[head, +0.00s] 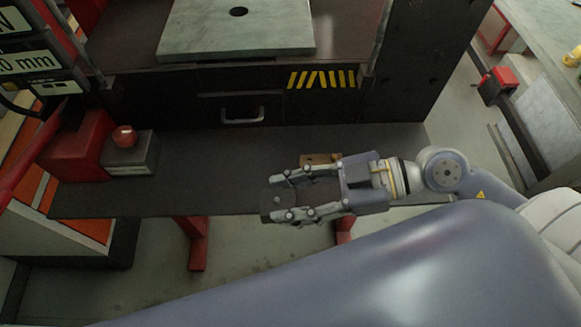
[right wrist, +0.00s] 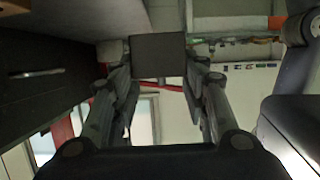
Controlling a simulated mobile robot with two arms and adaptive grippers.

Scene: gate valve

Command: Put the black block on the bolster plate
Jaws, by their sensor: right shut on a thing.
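The black block (head: 268,205) is held between the fingertips of my right gripper (head: 282,198). In the right wrist view the block (right wrist: 158,56) shows as a dark square between the two fingers. My right gripper is shut on it, over the front edge of the dark shelf. The bolster plate (head: 205,38) is a pale grey flat plate with a round dark hole, at the top of the head view. It lies farther back than the gripper, and its visible top is bare. My left gripper is not in view.
The dark shelf (head: 110,198) runs in front of the press. A small brown block (head: 312,159) lies on it behind my gripper. A grey box with a red button (head: 124,137) stands at its left. A drawer handle (head: 243,116) sits below the plate; a dark upright (head: 425,60) stands right of it.

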